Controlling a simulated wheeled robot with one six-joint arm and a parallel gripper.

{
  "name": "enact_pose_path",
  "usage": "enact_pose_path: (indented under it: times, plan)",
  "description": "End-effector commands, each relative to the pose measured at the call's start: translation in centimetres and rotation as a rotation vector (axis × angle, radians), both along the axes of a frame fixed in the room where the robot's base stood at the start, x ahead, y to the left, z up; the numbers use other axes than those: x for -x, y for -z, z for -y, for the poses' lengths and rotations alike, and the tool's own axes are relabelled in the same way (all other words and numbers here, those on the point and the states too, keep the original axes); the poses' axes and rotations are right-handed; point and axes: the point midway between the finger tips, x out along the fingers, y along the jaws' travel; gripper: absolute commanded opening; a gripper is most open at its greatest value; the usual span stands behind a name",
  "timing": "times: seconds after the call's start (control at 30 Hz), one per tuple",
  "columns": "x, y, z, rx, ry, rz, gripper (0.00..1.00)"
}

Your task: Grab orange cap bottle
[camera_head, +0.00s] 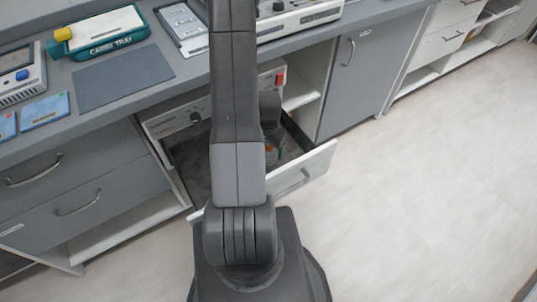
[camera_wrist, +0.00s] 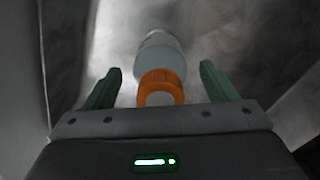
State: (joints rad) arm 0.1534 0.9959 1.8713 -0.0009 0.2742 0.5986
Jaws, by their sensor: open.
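The orange cap bottle (camera_wrist: 160,55) lies in the wrist view with its orange cap (camera_wrist: 161,83) toward me and its pale body pointing away. My gripper (camera_wrist: 160,67) is open, with one green finger on each side of the bottle and a visible gap on both sides. I cannot tell how deep the fingers are relative to the cap.
The drawer's walls and front surround the work space. Above is a grey counter with a green and white carry tray (camera_head: 108,42), a dark mat (camera_head: 124,76) and devices. Clear floor (camera_head: 430,170) lies to the right.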

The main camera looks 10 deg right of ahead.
Motion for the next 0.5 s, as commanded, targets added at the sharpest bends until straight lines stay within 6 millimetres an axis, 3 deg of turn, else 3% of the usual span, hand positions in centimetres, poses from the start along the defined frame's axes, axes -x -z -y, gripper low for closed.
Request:
enact_pose_path:
  times: [0.1, 0.4, 0.5]
  plan:
    - [-0.01, -0.02, 0.0, 0.0, 0.0, 0.0, 0.79]
    - [-0.01, -0.04, 0.0, 0.0, 0.0, 0.0, 0.24]
    - [-0.03, -0.07, 0.0, 0.0, 0.0, 0.0, 0.23]
